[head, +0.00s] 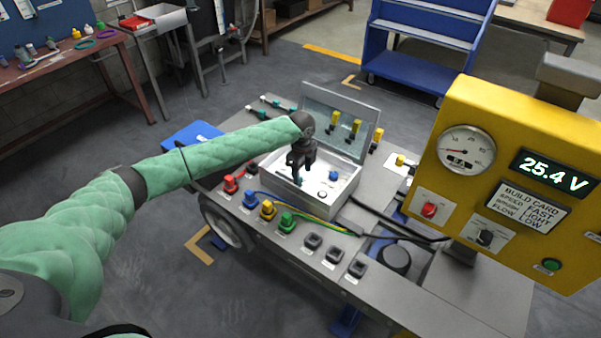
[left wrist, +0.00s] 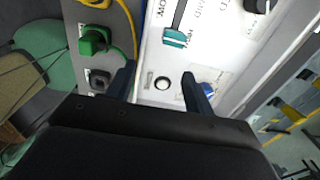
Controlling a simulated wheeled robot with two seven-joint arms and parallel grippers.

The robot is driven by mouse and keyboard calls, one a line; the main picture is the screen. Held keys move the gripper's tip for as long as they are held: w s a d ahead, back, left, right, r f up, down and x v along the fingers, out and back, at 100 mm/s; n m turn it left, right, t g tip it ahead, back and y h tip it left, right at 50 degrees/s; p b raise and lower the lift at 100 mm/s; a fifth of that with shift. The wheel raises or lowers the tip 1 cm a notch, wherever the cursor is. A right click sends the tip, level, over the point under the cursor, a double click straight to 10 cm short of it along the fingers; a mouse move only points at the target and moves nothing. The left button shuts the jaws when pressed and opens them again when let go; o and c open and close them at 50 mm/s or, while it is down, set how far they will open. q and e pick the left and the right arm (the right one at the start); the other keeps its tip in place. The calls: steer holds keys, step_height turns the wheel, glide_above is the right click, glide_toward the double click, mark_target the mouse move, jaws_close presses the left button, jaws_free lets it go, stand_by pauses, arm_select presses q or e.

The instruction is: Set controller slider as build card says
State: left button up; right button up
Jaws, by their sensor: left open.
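The controller is an open grey box (head: 342,205) with a white panel inside and its lid (head: 340,110) raised. The slider's teal knob (left wrist: 175,38) shows in the left wrist view, at one end of a dark slot, with lettering beside it that I cannot read surely. My left gripper (head: 299,172) is over the box, pointing down. My right gripper is out of view.
Coloured connectors with cables, including a green one (head: 287,222), and black sockets (head: 335,255) line the bench in front of the box. A blue knob (left wrist: 208,89) is beside one finger. The yellow panel (head: 480,110) stands at right, its display reading 25.4 V.

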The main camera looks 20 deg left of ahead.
arm_select(q)
steer(key=shift+w+a+r, duration=0.35)
steer(key=shift+w+a, duration=0.15)
steer(key=shift+w, duration=0.05)
steer(key=shift+w+a+r, duration=0.3)
steer(key=shift+w+a, duration=0.2)
steer(key=shift+w, duration=0.05)
steer(key=shift+w+a, duration=0.15)
steer(key=shift+f, duration=0.15)
step_height(320, 180, down, 2)
steer(key=shift+f+p, duration=0.1)
steer(key=shift+p, duration=0.55)
step_height(320, 180, down, 3)
steer(key=shift+f+p, duration=0.15)
steer(key=shift+p, duration=0.4)
steer(key=shift+f, duration=0.85)
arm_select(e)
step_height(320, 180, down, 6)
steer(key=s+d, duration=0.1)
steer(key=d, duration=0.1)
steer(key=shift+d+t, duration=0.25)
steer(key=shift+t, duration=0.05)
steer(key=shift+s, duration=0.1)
